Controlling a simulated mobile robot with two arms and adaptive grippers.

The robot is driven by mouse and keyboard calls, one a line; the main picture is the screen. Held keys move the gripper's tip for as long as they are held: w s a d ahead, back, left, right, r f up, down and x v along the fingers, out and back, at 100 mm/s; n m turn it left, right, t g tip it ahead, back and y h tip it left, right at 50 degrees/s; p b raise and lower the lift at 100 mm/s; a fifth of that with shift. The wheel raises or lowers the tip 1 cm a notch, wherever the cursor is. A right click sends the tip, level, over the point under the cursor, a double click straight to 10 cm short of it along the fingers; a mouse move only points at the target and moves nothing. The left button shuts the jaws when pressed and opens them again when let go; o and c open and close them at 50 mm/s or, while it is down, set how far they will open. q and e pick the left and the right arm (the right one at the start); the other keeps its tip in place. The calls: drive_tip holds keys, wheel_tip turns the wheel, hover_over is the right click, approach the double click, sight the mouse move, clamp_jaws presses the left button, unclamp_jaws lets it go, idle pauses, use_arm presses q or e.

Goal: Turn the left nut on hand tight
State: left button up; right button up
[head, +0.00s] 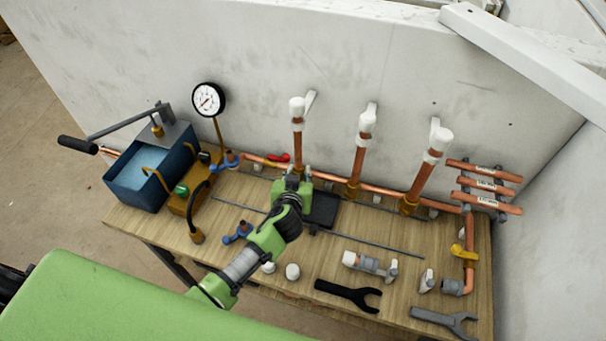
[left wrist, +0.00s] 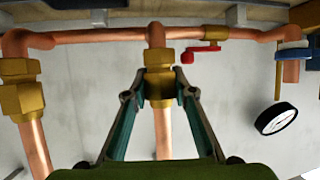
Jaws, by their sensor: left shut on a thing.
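The left copper pipe (head: 297,140) rises from the horizontal copper line, with a white cap at its top. My left gripper (head: 296,179) is at the foot of this pipe and hides most of the joint. In the left wrist view the picture is upside down, and the left brass nut (left wrist: 160,85) sits between the fingertips of the left gripper (left wrist: 160,95). The fingers are shut on the nut from both sides. The pipe (left wrist: 162,134) passes through the nut. My right gripper is not in view.
Two more capped pipes with brass nuts (head: 353,190) (head: 409,206) stand to the right. A red-handled valve (head: 279,157) is close on the left, with a pressure gauge (head: 208,99) and blue tank (head: 150,178) beyond. Wrenches (head: 348,295) and fittings lie on the bench front.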

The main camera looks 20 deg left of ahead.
use_arm(q)
drive_tip(key=shift+f, duration=0.1)
drive_tip(key=shift+s+m+h+p, duration=0.1)
drive_tip(key=shift+m+h+p, duration=0.7)
drive_tip(key=shift+h+p, duration=0.15)
drive_tip(key=shift+m+h, duration=0.6)
drive_tip(key=shift+h, duration=0.05)
drive_tip(key=shift+a+m+h, duration=0.15)
drive_tip(key=shift+m+h, duration=1.25)
drive_tip(key=shift+h, duration=0.1)
